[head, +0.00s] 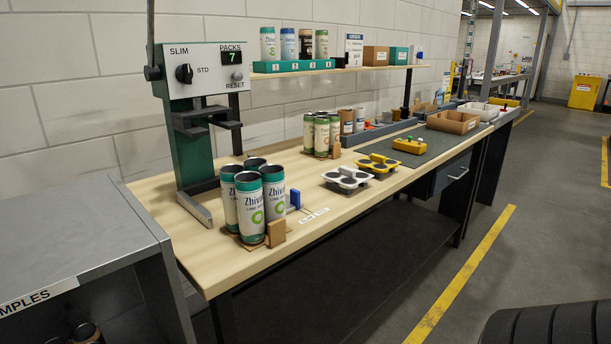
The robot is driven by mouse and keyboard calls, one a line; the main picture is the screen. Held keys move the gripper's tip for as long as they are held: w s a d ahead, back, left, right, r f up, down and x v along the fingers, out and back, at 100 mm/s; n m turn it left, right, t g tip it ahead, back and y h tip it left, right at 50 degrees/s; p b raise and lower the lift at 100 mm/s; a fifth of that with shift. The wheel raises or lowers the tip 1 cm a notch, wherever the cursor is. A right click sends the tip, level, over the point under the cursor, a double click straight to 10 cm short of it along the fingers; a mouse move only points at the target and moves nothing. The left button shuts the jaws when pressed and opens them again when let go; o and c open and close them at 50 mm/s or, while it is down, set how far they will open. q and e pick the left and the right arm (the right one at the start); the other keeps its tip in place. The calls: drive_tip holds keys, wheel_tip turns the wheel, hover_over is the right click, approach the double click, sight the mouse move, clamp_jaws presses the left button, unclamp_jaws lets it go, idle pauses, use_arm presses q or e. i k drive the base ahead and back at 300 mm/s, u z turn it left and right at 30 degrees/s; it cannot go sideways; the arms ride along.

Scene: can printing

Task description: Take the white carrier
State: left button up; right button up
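The white carrier (347,179) lies flat on the wooden workbench (260,262), close to its front edge. It has several dark round cups and a white frame. Nothing stands in it. Neither of my grippers shows in the head view.
Several tall Zhivil cans (251,208) stand clustered left of the white carrier. The green press (192,150) stands behind them, its display reading 7. Green-white cans (321,135) stand behind the carrier. A cardboard tray (453,122) sits farther right. A grey cabinet (75,245) is left.

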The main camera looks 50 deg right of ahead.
sight(346, 177)
drive_tip(key=z, duration=2.95)
drive_tip(key=i, duration=1.35)
drive_tip(key=u, duration=2.2)
